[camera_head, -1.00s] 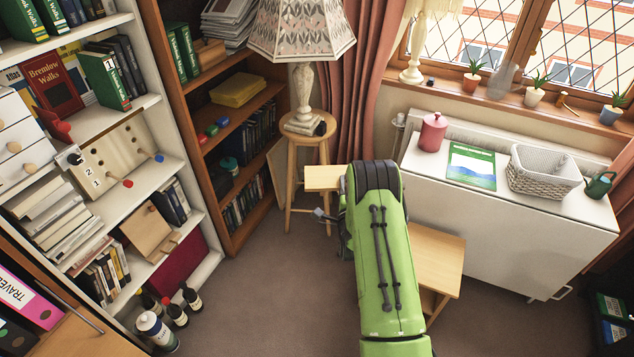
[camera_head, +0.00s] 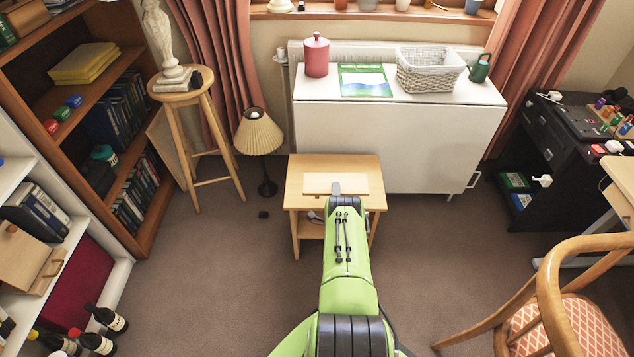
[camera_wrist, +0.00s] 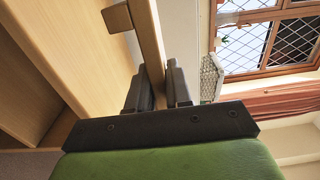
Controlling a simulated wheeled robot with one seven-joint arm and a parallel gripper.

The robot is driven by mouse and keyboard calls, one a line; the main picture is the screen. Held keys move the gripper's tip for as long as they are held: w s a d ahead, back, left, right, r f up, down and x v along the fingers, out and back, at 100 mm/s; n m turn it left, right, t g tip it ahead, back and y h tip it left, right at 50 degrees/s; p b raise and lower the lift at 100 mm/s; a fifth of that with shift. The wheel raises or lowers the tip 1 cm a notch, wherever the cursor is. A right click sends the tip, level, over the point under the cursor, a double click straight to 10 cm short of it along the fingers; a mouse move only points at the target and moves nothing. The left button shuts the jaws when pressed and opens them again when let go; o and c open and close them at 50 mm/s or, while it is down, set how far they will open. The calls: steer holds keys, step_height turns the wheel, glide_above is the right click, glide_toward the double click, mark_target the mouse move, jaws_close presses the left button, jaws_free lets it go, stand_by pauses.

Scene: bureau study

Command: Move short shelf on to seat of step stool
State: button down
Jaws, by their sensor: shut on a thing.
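The short shelf, a pale wooden board (camera_head: 318,183), is in front of me in the head view. It also shows as a narrow plank (camera_wrist: 148,35) in the wrist view. My gripper (camera_wrist: 160,88) is shut on its near edge. In the head view my green arm hides the gripper. The step stool (camera_head: 366,166) is pale wood with a flat seat and a lower step. The shelf is over its seat, with seat showing around it. In the wrist view the stool (camera_wrist: 75,45) is at left, beside the shelf. I cannot tell whether the shelf touches the seat.
A white cabinet (camera_head: 390,140) stands behind the stool. A small lamp (camera_head: 258,135) stands on the floor at its left, near a tall round stool (camera_head: 190,97). A chair (camera_head: 560,310) is at front right.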

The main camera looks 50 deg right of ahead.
steer(key=shift+s+d+f, duration=0.15)
steer(key=shift+s+f, duration=0.05)
steer(key=shift+f, duration=0.35)
step_height(320, 180, down, 8)
steer(key=b, duration=0.5)
steer(key=c, duration=1.2)
jaws_free()
steer(key=shift+c, duration=0.2)
steer(key=p+v, duration=0.4)
steer(key=v, duration=0.2)
steer(key=shift+o, duration=0.2)
